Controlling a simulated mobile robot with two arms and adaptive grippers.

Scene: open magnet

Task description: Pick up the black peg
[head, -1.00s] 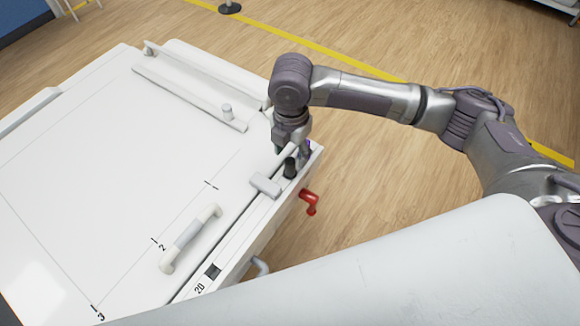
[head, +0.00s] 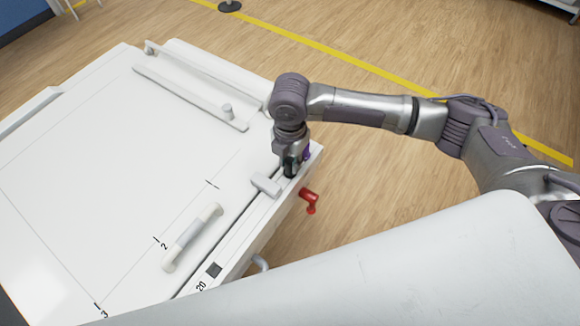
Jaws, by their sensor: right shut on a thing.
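The black peg (head: 289,173) sits near the right corner of the white panel (head: 110,170), beside a pale grey block. It is mostly hidden by my right gripper (head: 291,166), which comes down on it from above. The right gripper is shut on the peg, and the peg appears to be still at the panel's surface. My left gripper is not in the view.
A pale block (head: 266,184) lies just left of the peg. A red handle (head: 309,199) sticks out from the panel's right side. A pale handle (head: 191,238) and a long rail (head: 190,97) with a knob stand on the panel. Wood floor lies beyond.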

